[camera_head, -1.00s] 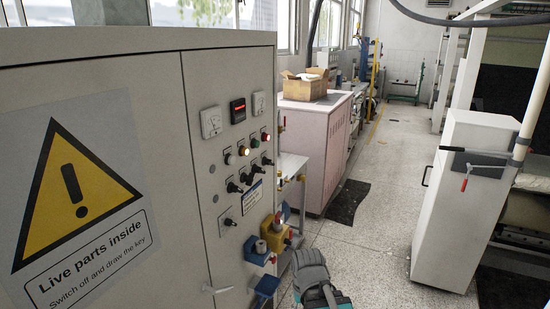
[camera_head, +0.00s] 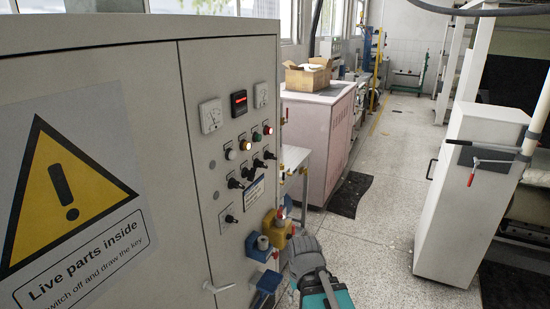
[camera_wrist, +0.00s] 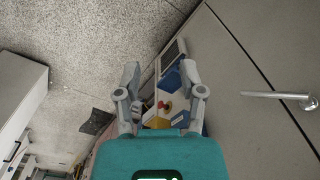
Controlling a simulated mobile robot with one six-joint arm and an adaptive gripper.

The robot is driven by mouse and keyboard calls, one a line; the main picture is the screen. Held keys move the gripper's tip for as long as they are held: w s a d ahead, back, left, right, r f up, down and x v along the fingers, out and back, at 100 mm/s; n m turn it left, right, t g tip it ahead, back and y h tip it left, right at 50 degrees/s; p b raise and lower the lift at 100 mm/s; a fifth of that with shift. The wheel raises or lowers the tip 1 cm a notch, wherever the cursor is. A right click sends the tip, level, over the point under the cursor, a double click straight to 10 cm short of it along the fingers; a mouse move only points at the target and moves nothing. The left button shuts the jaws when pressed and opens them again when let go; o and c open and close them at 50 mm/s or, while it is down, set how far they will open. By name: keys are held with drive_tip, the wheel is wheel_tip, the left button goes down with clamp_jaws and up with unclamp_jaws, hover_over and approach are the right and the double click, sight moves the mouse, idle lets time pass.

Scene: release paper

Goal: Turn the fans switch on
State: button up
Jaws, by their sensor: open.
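A grey control cabinet (camera_head: 200,110) fills the left of the head view. Its narrow panel carries several black rotary switches (camera_head: 234,184), indicator lamps and a lone lower switch (camera_head: 230,219). The labels are too small to read, so I cannot tell which switch is the fans switch. My gripper (camera_head: 302,245) is low, to the right of and below these switches, apart from them. In the wrist view my gripper (camera_wrist: 160,77) is open, with its two fingers spread and nothing held. The cabinet door (camera_wrist: 245,95) shows on the right there.
Blue sockets (camera_head: 258,249) and a yellow box with a red knob (camera_head: 277,226) stick out low on the cabinet, close to my gripper. A door handle (camera_head: 217,288) projects below the panel. A white cabinet (camera_head: 465,195) stands right. The floor (camera_head: 385,225) between is clear.

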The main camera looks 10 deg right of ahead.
drive_tip(key=w+a+r+n+t+y+p, duration=0.25)
drive_tip(key=w+r+n+p, duration=0.2)
drive_tip(key=w, duration=0.45)
drive_tip(key=n+t+y+p, duration=0.7)
drive_tip(key=n+t+p, duration=0.2)
drive_tip(key=n, duration=0.3)
approach(275, 157)
drive_tip(key=v, duration=0.3)
drive_tip(key=shift+s+a+h, duration=0.1)
drive_tip(key=shift+a+h, duration=0.1)
drive_tip(key=shift+h, duration=0.05)
drive_tip(key=b+x, duration=0.3)
drive_tip(key=x, duration=1)
drive_tip(key=shift+w+a+f+b, duration=0.1)
drive_tip(key=shift+w+a+b, duration=0.05)
drive_tip(key=shift+w+b, duration=0.25)
